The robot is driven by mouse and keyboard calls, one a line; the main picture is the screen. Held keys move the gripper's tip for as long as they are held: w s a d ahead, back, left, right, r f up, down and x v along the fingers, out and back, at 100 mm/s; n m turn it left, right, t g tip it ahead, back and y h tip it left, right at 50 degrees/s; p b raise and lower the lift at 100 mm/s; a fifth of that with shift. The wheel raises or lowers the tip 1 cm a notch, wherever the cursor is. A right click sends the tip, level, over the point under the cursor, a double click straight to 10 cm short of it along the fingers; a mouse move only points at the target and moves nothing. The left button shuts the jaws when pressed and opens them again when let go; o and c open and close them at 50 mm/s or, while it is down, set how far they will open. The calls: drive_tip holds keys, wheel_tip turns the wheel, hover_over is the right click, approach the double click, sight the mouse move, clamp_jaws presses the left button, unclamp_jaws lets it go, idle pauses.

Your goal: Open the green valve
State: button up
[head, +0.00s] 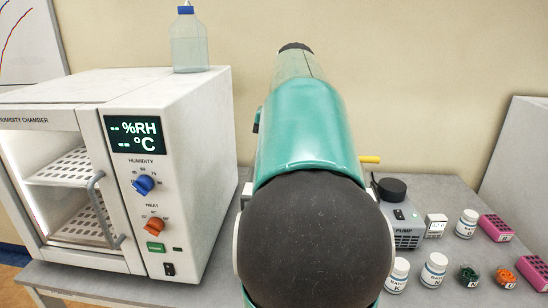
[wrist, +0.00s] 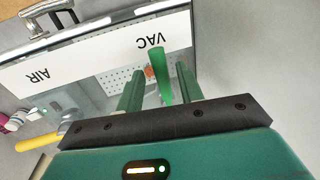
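The green valve's bright green lever (wrist: 160,78) shows in the wrist view, just below the upside-down VAC label on a white panel (wrist: 95,50). My gripper (wrist: 156,70) is open, with one dark green finger on each side of the lever. Gaps show between the lever and both fingers, and I cannot tell whether either touches it. In the head view my own arm covers the middle, and the green valve and my gripper are hidden behind it.
A yellow lever (wrist: 40,141) is left of my gripper, also visible in the head view (head: 370,159). Right of my arm are a pump (head: 404,228), white jars (head: 434,268) and pink racks (head: 496,227). A humidity chamber (head: 190,150) stands left.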

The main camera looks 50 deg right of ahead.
drive_tip(key=shift+r, duration=0.1)
wheel_tip(320, 180, up, 12)
drive_tip(key=s+d, duration=0.1)
drive_tip(key=s, duration=0.1)
drive_tip(key=shift+f, duration=0.25)
drive_tip(key=shift+s+d, duration=0.1)
idle(0.7)
